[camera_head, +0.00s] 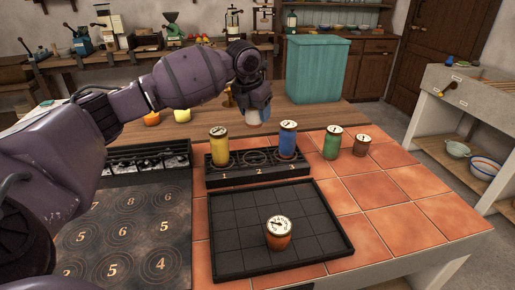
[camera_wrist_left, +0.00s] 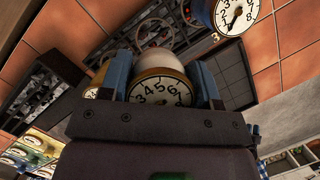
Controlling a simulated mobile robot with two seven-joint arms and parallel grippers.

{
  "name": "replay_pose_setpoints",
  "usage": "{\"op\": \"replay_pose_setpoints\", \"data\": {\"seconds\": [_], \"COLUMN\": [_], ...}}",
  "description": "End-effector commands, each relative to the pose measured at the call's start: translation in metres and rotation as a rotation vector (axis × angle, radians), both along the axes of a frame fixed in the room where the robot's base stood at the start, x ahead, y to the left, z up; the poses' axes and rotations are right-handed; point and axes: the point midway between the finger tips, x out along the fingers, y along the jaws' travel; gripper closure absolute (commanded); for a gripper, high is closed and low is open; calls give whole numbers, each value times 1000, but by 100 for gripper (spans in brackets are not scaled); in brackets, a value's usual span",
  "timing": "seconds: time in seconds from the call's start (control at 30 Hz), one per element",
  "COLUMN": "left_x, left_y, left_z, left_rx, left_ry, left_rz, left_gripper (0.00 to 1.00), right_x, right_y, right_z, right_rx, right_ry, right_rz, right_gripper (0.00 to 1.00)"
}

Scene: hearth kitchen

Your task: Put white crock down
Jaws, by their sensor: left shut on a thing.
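My left gripper (camera_head: 254,103) is shut on the white crock (camera_head: 252,118) and holds it in the air, behind or above the black numbered rack (camera_head: 256,178). The fingers mostly hide the crock in the head view. In the left wrist view the crock (camera_wrist_left: 158,62) sits between the two fingers (camera_wrist_left: 165,82), its clock-like dial lid facing the camera. On the rack, a yellow crock (camera_head: 219,147) stands at place 1 and a blue crock (camera_head: 287,140) at place 3. The middle place, 2, is empty. My right gripper is not in view.
A black gridded tray (camera_head: 230,256) in front holds an orange-brown crock (camera_head: 278,236). A green crock (camera_head: 332,145) and a small brown one (camera_head: 362,146) stand on the tiles to the right. A teal box (camera_head: 315,72) stands behind. Tiles at the right front are clear.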

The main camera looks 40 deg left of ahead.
Motion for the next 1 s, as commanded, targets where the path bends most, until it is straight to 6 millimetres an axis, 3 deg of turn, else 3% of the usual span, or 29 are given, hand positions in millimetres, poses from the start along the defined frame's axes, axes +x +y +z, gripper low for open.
{"op": "replay_pose_setpoints", "data": {"seconds": [0.03,0.2,0.57,0.83,1.0], "left_x": [0,0,0,0,0], "left_y": [0,0,0,0,0], "left_z": [-16,-46,-68,-112,-115], "left_rx": [0,0,1,1,1], "left_ry": [6,4,-1,3,-3], "left_rz": [0,0,0,0,0], "left_gripper": [75,75,75,75,75], "right_x": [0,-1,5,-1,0], "right_y": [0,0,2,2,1], "right_z": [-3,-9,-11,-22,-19], "right_rx": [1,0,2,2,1], "right_ry": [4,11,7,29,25], "right_rz": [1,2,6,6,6], "right_gripper": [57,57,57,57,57]}}
